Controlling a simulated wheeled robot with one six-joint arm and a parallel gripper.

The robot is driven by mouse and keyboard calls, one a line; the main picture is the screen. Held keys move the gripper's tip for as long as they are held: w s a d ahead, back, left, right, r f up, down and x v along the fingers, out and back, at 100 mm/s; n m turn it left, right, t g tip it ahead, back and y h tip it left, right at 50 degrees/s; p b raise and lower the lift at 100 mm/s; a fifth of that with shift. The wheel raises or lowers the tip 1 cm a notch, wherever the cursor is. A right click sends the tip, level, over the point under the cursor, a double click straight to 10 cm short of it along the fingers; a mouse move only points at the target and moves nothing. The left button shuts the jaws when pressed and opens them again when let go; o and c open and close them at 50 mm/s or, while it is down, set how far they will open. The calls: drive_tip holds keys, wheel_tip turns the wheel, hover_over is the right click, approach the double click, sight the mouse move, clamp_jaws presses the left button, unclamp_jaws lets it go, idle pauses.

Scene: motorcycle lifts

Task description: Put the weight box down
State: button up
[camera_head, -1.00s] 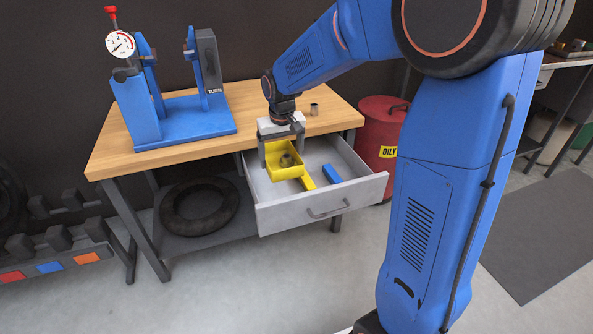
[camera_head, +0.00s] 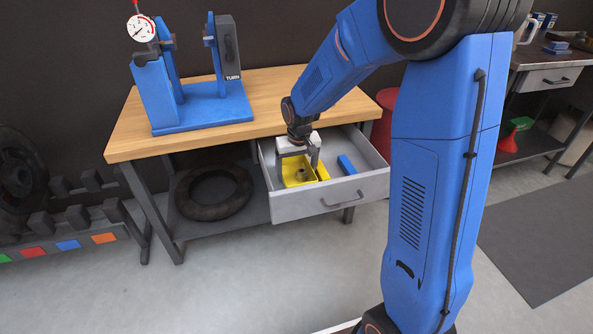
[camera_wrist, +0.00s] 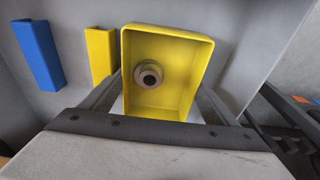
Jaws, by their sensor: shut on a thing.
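The weight box is a small open yellow box (camera_head: 291,176), seen inside the open grey drawer (camera_head: 300,207) of the workbench. A round grey metal piece (camera_wrist: 149,74) lies in it, toward one corner. My gripper (camera_head: 297,170) points down over the drawer and is shut on the box, one finger on each side. In the wrist view the box (camera_wrist: 165,100) sits upright between the fingers, close above the drawer floor or touching it; I cannot tell which.
A yellow block (camera_wrist: 101,55) and a blue block (camera_wrist: 38,55) lie in the drawer beside the box. A blue stand with a dial gauge (camera_head: 141,28) is on the wooden bench top (camera_head: 210,135). A tyre (camera_head: 213,192) lies on the shelf below. A red bin (camera_head: 384,120) stands to the right.

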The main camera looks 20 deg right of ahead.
sight(298, 181)
drive_tip(key=shift+f, duration=0.1)
drive_tip(key=o, duration=0.8)
drive_tip(key=shift+o, duration=0.2)
wheel_tip(298, 181, up, 12)
drive_tip(key=s, duration=0.1)
drive_tip(key=shift+s, duration=0.4)
drive_tip(key=s+d+r+t, duration=0.1)
drive_tip(key=s+d+r, duration=0.1)
drive_tip(key=s, duration=0.8)
drive_tip(key=s+d+r+t, duration=0.1)
drive_tip(key=s+d+r, duration=0.1)
drive_tip(key=s, duration=0.9)
drive_tip(key=s+d+r+t, duration=0.1)
drive_tip(key=s+d, duration=0.2)
drive_tip(key=s, duration=0.7)
drive_tip(key=shift+s+r, duration=0.3)
drive_tip(key=shift+r, duration=0.1)
